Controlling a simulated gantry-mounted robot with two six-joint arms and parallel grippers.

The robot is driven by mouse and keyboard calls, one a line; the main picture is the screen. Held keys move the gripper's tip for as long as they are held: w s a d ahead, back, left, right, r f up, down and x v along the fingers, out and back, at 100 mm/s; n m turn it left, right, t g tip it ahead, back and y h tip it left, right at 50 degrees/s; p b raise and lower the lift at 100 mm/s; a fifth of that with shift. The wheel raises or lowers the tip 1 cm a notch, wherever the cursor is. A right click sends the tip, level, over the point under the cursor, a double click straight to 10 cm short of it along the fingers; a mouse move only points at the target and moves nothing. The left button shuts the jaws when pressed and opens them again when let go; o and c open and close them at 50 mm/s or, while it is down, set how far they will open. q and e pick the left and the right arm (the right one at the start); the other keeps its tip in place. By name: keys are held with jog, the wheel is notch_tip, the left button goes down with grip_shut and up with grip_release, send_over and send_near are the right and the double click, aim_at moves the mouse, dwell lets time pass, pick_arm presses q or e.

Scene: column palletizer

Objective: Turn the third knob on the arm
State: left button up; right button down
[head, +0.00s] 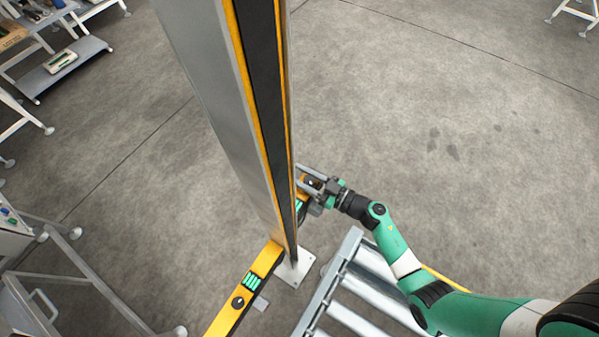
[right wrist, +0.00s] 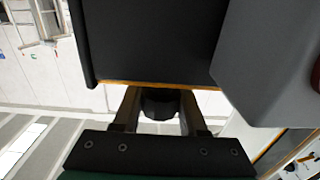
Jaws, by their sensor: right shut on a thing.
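The yellow arm (head: 262,262) crosses behind the foot of the tall column, from the bottom of the head view up to the right. One black knob (head: 238,302) and a block of green lights show on its near part. My right gripper (head: 308,182) is at the arm's far part, just right of the column. In the right wrist view its two fingers are shut on a dark knob (right wrist: 160,104), one on each side, under a dark panel edge. I cannot tell which way this knob is turned. The column hides part of the arm. My left gripper is not in view.
The tall grey column (head: 225,120) with black and yellow strips stands close to my right gripper. A roller conveyor (head: 352,290) lies below my right arm. Metal benches (head: 70,60) stand at the far left.

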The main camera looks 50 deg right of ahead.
jog(key=shift+r+m+h, duration=0.15)
jog(key=shift+m+h, duration=0.35)
jog(key=shift+h, duration=0.2)
jog(key=shift+w+d+m+h+b, duration=0.1)
jog(key=shift+m+h+b, duration=0.1)
jog(key=shift+m+h, duration=0.25)
jog(key=shift+d+m+h+b, duration=0.15)
jog(key=shift+m+h, duration=0.1)
jog(key=shift+h, duration=0.4)
jog(key=shift+d+h, duration=0.1)
jog(key=shift+h, duration=0.3)
jog(key=shift+c, duration=2.2)
grip_release()
pick_arm(q)
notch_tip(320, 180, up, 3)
jog(key=p, duration=0.2)
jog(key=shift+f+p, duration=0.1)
jog(key=shift+p, duration=0.3)
pick_arm(e)
jog(key=s, duration=1.1)
jog(key=shift+s, duration=0.35)
